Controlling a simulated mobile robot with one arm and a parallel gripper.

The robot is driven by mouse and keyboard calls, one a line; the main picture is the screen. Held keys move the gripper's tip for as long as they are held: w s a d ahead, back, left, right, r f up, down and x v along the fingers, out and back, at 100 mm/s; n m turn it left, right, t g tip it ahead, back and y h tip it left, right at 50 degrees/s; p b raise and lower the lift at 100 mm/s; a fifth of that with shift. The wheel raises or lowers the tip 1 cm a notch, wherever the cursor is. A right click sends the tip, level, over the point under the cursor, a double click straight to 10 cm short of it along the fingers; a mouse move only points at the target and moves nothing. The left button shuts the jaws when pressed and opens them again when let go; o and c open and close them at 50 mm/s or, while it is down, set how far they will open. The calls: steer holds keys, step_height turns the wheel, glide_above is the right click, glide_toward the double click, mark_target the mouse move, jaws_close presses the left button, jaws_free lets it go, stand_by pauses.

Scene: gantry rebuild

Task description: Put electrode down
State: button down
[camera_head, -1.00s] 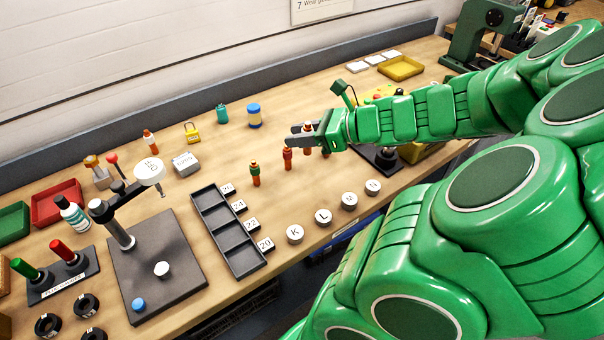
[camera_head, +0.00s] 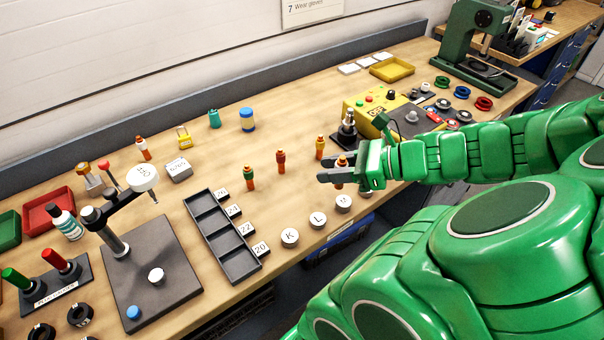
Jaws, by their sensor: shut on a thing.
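My gripper (camera_head: 330,178) is at the right of the bench, shut on an orange electrode with a pale yellow band (camera_head: 342,161). The electrode's top stands up above the fingers, roughly upright. Its lower part is mostly hidden by the fingers, so I cannot tell whether it touches the bench. Three more electrodes stand upright in a loose row to the left of and behind the gripper: a green-topped one (camera_head: 249,178), a red one (camera_head: 281,161) and a yellow-banded one (camera_head: 320,147).
Round lettered pieces (camera_head: 290,237) sit along the front edge, close in front of my gripper. A dark compartment tray (camera_head: 237,262) lies to the left. A yellow control box (camera_head: 366,116) and a dark stand (camera_head: 347,130) are behind the gripper.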

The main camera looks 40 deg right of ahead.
steer(key=w+d+f, duration=0.2)
steer(key=w+f, duration=0.1)
steer(key=w+d+f, duration=0.2)
steer(key=w, duration=0.2)
steer(key=w+d+f, duration=0.2)
steer(key=w+f, duration=0.1)
steer(key=shift+w+d+f, duration=0.35)
steer(key=shift+w+d, duration=0.05)
steer(key=shift+w+d+f, duration=0.15)
steer(key=shift+w+f, duration=0.1)
steer(key=shift+f, duration=0.2)
steer(key=shift+w+d+f, duration=0.1)
steer(key=shift+w+f, duration=0.1)
steer(key=shift+f, duration=1.5)
steer(key=shift+f, duration=0.1)
steer(key=c, duration=0.8)
jaws_free()
